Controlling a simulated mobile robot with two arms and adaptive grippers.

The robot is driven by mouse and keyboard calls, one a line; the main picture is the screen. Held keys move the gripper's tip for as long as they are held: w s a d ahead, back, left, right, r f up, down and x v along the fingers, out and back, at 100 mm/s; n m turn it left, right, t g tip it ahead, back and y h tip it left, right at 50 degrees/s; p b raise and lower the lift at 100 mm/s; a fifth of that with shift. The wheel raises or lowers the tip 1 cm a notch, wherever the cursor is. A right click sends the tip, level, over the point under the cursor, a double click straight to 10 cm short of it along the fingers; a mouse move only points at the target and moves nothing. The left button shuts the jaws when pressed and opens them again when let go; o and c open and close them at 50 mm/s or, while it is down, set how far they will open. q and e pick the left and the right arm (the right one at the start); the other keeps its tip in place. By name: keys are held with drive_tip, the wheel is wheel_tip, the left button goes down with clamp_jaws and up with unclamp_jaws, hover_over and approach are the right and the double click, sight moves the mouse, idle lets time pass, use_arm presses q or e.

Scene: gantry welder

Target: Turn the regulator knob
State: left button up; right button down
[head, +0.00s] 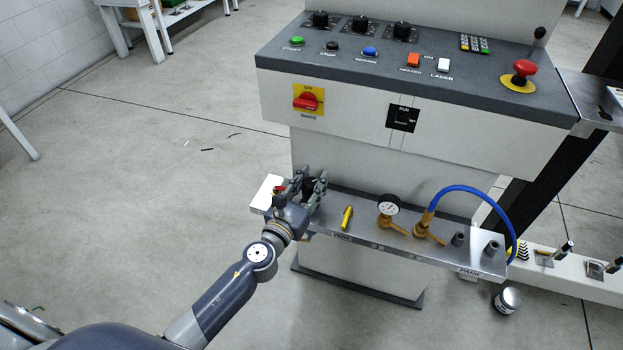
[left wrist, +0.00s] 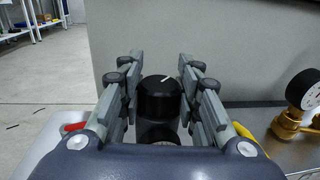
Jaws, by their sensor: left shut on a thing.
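The regulator knob (left wrist: 158,100) is a black round cap with a white mark on its top. It stands upright between the two fingers of my left gripper (left wrist: 160,85) in the left wrist view. In the head view my left gripper (head: 312,186) is at the left part of the metal shelf (head: 375,232), shut on the knob, which is mostly hidden there by the fingers. My right gripper is not in view.
A yellow lever (head: 347,217), a pressure gauge (head: 388,205) and a brass fitting (head: 428,232) with a blue hose (head: 470,189) stand to the right on the shelf. The control panel (head: 420,80) overhangs behind. Open floor lies to the left.

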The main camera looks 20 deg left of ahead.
use_arm(q)
drive_tip(key=shift+y, duration=0.4)
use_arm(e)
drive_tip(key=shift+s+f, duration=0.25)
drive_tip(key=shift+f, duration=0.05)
use_arm(q)
drive_tip(key=o, duration=1.1)
drive_tip(key=shift+s+f, duration=0.1)
drive_tip(key=shift+s, duration=0.25)
drive_tip(key=s, duration=0.7)
drive_tip(key=s+a, duration=0.1)
drive_tip(key=s, duration=0.3)
drive_tip(key=shift+s+a, duration=0.1)
